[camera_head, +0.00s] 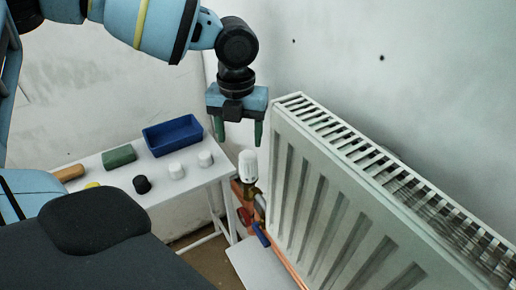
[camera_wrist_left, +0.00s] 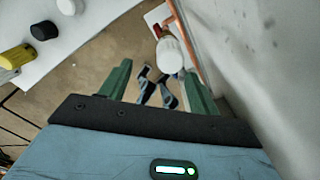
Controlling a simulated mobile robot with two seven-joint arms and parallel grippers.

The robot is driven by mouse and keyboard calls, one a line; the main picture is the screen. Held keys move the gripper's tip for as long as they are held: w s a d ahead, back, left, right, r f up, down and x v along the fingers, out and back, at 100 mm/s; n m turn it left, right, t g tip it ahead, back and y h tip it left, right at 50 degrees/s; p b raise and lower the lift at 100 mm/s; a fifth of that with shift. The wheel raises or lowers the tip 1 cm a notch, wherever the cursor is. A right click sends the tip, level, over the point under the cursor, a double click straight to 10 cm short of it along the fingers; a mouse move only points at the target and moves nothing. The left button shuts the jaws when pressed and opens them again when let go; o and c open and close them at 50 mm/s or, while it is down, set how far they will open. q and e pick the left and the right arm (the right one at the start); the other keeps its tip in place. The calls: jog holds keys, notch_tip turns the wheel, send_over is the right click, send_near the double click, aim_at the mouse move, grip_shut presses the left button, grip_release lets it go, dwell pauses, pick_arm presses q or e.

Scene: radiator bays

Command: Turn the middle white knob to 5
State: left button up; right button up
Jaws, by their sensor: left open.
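A white radiator knob (camera_head: 248,166) stands upright on a brass valve beside the left end of the white radiator. In the left wrist view the white knob (camera_wrist_left: 170,55) shows beyond the fingertips, in the gap between them and nearer the right finger. Its number marks are too small to read. My left gripper (camera_head: 238,130) points down above the knob, with its green fingers apart and nothing between them. It also shows in the left wrist view (camera_wrist_left: 157,80). My right gripper is not in view.
The radiator (camera_head: 345,195) stands close on the right. A white table (camera_head: 190,188) holds a blue tray (camera_head: 172,136), a green block (camera_head: 119,156), a black cap (camera_head: 142,184) and white caps (camera_head: 176,170).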

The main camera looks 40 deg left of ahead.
aim_at(248, 154)
pick_arm(q)
jog(key=shift+w+d+r+m, duration=0.2)
jog(key=shift+d+r, duration=0.05)
jog(key=shift+d, duration=0.2)
jog(key=shift+w+d+r+m, duration=0.2)
jog(key=shift+d, duration=0.2)
jog(key=shift+s+f, duration=0.15)
jog(key=shift+f, duration=3.75)
jog(key=shift+a, duration=0.1)
jog(key=shift+c, duration=0.3)
jog(key=c, duration=0.9)
